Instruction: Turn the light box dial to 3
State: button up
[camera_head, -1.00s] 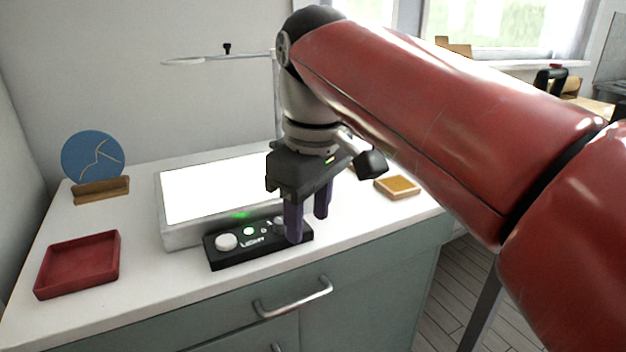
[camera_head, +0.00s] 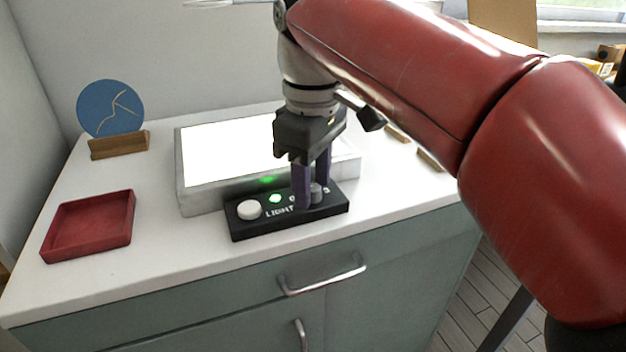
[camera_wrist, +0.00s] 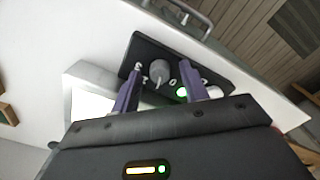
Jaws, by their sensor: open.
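The light box (camera_head: 184,198) stands on the counter with its panel glowing white. In front of it is a black control panel (camera_head: 238,231) with a grey dial (camera_head: 316,192), a lit green light and a white button. The dial also shows in the wrist view (camera_wrist: 159,73), with small white marks around it. I cannot tell for sure which mark it points to. My gripper (camera_head: 311,194) points down over the panel at the dial. In the wrist view its two purple fingers (camera_wrist: 160,82) are apart, one on each side of the dial. Whether they touch it is unclear.
A red tray (camera_head: 88,253) lies at the left of the counter. A blue disc with gold seams (camera_head: 110,108) stands in a wooden holder (camera_head: 120,145) behind it. A drawer handle (camera_head: 322,277) sticks out below the counter's front edge. The counter between tray and panel is clear.

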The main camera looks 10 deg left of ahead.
jog(key=shift+c, duration=0.2)
grip_shut()
jog(key=shift+m, duration=0.3)
jog(key=m+p, duration=0.2)
jog(key=shift+r+m, duration=0.1)
jog(key=shift+m, duration=0.3)
jog(key=m+p, duration=0.1)
jog(key=m, duration=0.8)
jog(key=shift+m, duration=0.4)
jog(key=m, duration=0.4)
jog(key=shift+m, duration=0.3)
